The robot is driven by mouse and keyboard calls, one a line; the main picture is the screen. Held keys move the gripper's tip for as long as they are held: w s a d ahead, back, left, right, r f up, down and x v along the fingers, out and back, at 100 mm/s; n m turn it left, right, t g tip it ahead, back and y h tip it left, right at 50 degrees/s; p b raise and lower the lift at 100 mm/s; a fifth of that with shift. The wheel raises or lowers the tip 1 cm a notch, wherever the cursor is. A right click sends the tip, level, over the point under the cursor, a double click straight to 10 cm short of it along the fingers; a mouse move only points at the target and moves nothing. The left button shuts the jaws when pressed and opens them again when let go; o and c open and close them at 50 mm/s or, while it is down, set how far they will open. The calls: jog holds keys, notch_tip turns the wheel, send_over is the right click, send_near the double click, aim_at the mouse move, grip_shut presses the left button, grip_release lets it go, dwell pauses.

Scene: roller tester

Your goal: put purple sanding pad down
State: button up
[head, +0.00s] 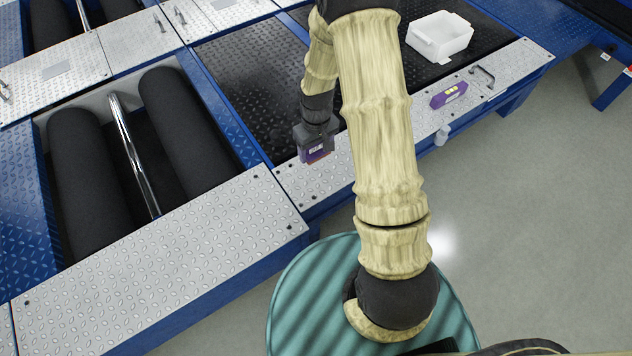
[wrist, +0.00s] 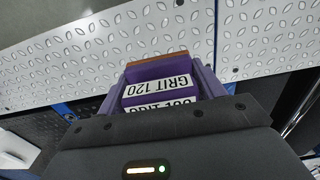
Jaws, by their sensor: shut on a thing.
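The purple sanding pad (wrist: 148,74) has white "GRIT 120" labels and a brown edge. My gripper (wrist: 160,92) is shut on it, and the pad sticks out ahead of the jaws in the wrist view. In the head view my gripper (head: 316,146) points down with the pad (head: 318,155) at its end, over the silver tread-plate strip (head: 340,180) of the roller tester. I cannot tell whether the pad touches the plate. The pad's rear part is hidden by the gripper body.
A white open tray (head: 440,52) stands on the black plate at upper right. Black rollers (head: 190,120) lie in an open pit at left. A handle (head: 484,74) sticks up at far right.

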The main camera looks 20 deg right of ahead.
jog(key=shift+f, duration=0.25)
jog(key=b, duration=0.3)
send_over(316, 174)
notch_tip(316, 174, down, 6)
jog(key=shift+f, duration=0.1)
jog(key=shift+f+b, duration=0.6)
jog(key=shift+f, duration=1.25)
jog(key=shift+f, duration=0.1)
jog(key=o, duration=1)
jog(key=shift+o, duration=0.2)
notch_tip(316, 174, up, 12)
jog(key=p, duration=0.5)
